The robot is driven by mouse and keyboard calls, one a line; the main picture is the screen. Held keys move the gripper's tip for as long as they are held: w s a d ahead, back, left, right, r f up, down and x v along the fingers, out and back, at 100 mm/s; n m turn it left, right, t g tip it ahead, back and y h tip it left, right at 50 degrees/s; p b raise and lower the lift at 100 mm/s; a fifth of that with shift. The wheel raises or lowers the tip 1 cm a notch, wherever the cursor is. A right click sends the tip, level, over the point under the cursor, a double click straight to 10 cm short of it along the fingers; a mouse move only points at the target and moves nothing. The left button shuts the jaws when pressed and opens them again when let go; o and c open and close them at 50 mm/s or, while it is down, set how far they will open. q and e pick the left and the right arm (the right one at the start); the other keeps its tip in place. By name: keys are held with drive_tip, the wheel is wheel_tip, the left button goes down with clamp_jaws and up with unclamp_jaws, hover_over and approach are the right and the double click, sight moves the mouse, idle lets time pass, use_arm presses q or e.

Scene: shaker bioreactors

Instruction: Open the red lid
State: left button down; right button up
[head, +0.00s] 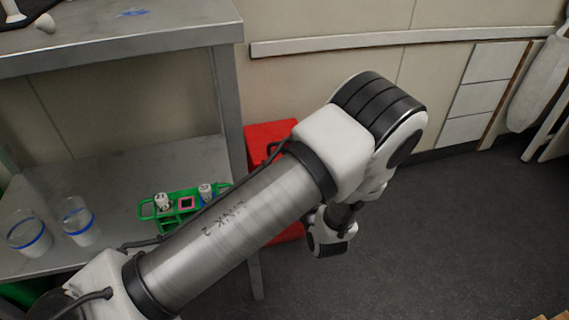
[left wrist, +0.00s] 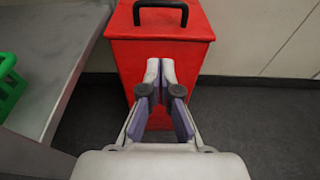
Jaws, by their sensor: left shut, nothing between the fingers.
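The red lid (left wrist: 172,31) is the top of a red box (left wrist: 120,62), seen ahead in the left wrist view, and it looks closed. A black bar handle (left wrist: 160,4) stands on the lid. In the head view the red box (head: 270,131) is largely hidden behind my left arm. My left gripper (left wrist: 160,68) is shut and empty. Its fingertips show against the box's front face, below the lid's front edge; I cannot tell whether they touch it. In the head view the fingers are hidden by my arm. My right gripper is not in view.
A grey metal shelf unit (head: 231,100) stands left of the box. It holds a green rack (head: 148,209) and two clear cups with blue bands (head: 30,232). A wall is behind the box. The dark floor (head: 450,240) to the right is clear.

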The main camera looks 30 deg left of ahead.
use_arm(q)
drive_tip(key=w+a+r+b, duration=0.2)
drive_tip(key=w+a+b, duration=0.2)
drive_tip(key=w+a, duration=0.2)
drive_tip(key=shift+w+a, duration=0.4)
drive_tip(key=shift+a, duration=0.4)
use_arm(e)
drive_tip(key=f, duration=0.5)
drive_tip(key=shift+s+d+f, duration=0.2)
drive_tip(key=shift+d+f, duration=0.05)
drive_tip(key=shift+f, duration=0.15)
use_arm(q)
drive_tip(key=shift+r, duration=0.1)
